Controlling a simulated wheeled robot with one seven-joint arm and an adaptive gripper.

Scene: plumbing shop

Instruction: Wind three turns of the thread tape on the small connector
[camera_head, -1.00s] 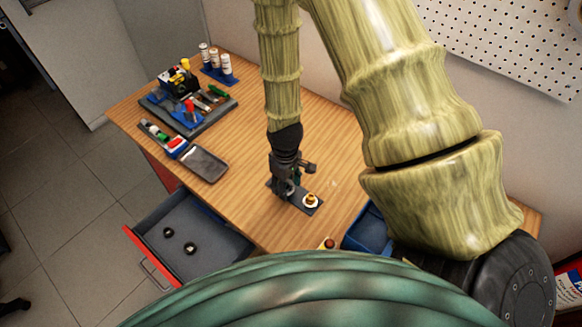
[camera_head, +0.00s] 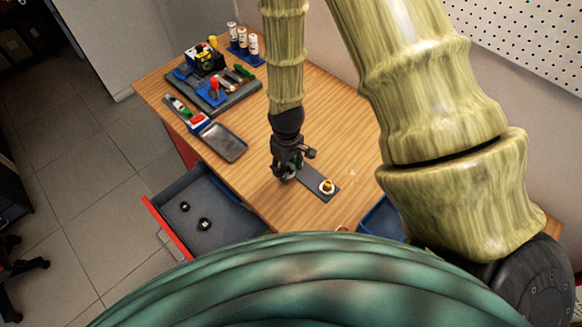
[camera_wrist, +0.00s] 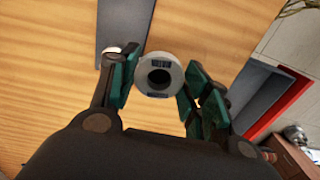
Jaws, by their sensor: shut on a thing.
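A white roll of thread tape (camera_wrist: 160,75) with a dark centre hole sits between the green finger pads of my gripper (camera_wrist: 158,84) in the wrist view. My gripper is shut on it. In the head view my gripper (camera_head: 284,174) is low over the bench, at the left end of a dark plate (camera_head: 313,178); the roll is not clear there. A small brass-coloured connector with some white on it (camera_head: 327,187) stands on the right end of that plate, apart from my gripper. In the wrist view the plate (camera_wrist: 122,22) shows beyond the left finger.
An open drawer (camera_head: 233,205) with two dark rings juts out at the bench's front left. A grey tray (camera_head: 223,142), a tool tray (camera_head: 240,95) and a blue rack of bottles (camera_head: 243,50) stand further left. A blue bin (camera_head: 380,218) is at the right. Wood around the plate is clear.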

